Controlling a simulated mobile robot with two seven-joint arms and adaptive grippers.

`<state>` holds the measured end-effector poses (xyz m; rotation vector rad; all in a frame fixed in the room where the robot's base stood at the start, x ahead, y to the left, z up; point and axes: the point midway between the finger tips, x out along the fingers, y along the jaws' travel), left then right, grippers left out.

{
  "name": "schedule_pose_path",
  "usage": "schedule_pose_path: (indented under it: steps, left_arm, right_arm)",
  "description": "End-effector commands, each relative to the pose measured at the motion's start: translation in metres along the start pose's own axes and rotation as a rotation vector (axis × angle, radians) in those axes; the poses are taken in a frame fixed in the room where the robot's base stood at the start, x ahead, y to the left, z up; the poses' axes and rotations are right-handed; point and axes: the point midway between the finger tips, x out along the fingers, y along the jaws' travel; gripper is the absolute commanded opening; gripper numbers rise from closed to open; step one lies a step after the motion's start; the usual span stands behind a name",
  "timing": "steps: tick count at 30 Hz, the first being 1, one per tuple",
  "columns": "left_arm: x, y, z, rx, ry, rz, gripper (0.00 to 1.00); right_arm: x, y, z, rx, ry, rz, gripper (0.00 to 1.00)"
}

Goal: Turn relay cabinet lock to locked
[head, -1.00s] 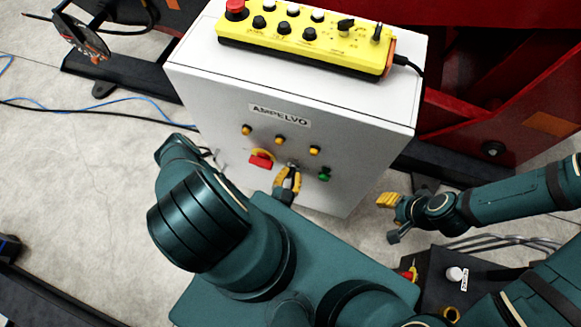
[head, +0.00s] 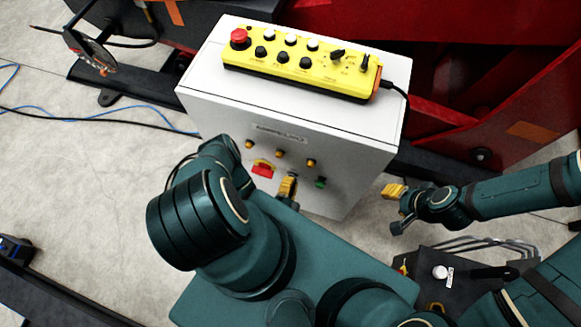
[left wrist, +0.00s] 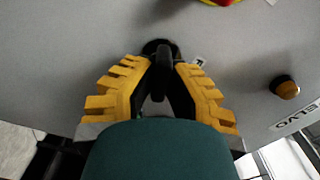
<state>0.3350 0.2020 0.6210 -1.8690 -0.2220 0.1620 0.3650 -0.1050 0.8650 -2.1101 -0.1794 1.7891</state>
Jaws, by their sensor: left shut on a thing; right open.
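The relay cabinet (head: 225,110) is a light grey box with lamps and switches on its front. Its lock has a dark key or knob (left wrist: 163,62) on a round black base, seen in the left wrist view. My left gripper (head: 290,178) is at the cabinet front, beside the red rotary switch. In the left wrist view its yellow ribbed fingers (left wrist: 162,75) are shut on the dark lock piece. The gripper hides most of the lock in the head view. My right gripper (head: 393,191) is open and empty, to the right of the cabinet.
A yellow control pendant (head: 300,70) lies on the cabinet top. The red switch (head: 262,170), amber lamps (head: 280,153) and a green button (head: 320,182) are close to my left gripper. A dark control box (head: 470,268) stands lower right. Red machinery is behind.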

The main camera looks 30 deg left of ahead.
Motion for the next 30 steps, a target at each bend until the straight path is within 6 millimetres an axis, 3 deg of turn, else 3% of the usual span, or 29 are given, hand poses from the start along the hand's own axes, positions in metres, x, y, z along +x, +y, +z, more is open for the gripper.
schedule_pose_path:
  steps: [13, 30]
  left_arm:
    - [0.0013, 0.0003, 0.0012, 0.269, -0.002, -0.004, 0.0]
    - [0.0014, 0.0004, 0.0014, 0.327, -0.002, -0.004, 0.0]
  right_arm:
    - [0.0014, 0.0006, 0.0003, 0.001, 0.0, 0.0, 0.47]
    - [0.0016, 0.0007, 0.0003, 0.0, 0.0, 0.001, 0.47]
